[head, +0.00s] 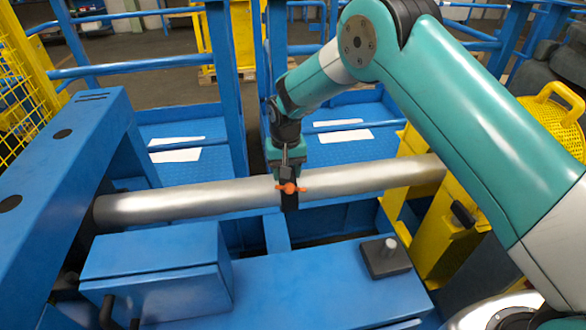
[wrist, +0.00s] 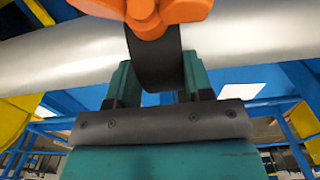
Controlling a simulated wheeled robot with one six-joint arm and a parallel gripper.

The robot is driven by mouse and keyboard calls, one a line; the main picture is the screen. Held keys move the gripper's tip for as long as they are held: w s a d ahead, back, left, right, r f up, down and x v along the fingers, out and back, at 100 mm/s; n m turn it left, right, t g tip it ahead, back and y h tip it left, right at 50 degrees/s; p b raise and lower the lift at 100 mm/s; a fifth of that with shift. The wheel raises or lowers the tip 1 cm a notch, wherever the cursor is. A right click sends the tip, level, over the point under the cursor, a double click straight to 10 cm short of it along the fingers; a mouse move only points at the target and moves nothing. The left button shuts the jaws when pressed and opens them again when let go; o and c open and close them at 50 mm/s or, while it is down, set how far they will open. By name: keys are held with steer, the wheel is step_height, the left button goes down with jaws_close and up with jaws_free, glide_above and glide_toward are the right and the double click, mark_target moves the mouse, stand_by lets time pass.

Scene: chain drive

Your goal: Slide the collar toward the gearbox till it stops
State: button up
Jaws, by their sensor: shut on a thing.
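The collar (head: 291,201) is a dark band around the silver shaft (head: 190,201), near the middle of its visible length. An orange winged knob (head: 290,188) sits on the collar's near side. My gripper (head: 287,172) reaches down from above and behind the shaft and is shut on the collar. In the wrist view, the teal fingers stand on both sides of the dark collar (wrist: 155,60), with the orange knob (wrist: 150,12) beyond. The shaft runs into a blue housing at left and a yellow housing at right. I cannot tell which one is the gearbox.
The blue housing (head: 70,165) stands at the shaft's left end, the yellow housing (head: 440,235) at its right. A blue box (head: 155,262) and a small dark block with a knob (head: 386,258) lie in front. Both sides of the collar show bare shaft.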

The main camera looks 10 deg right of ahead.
steer(key=shift+d, duration=0.25)
steer(key=o, duration=1.3)
steer(key=shift+d, duration=0.1)
steer(key=shift+r, duration=0.3)
step_height(320, 180, up, 17)
steer(key=shift+f+b, duration=0.1)
steer(key=shift+b, duration=0.85)
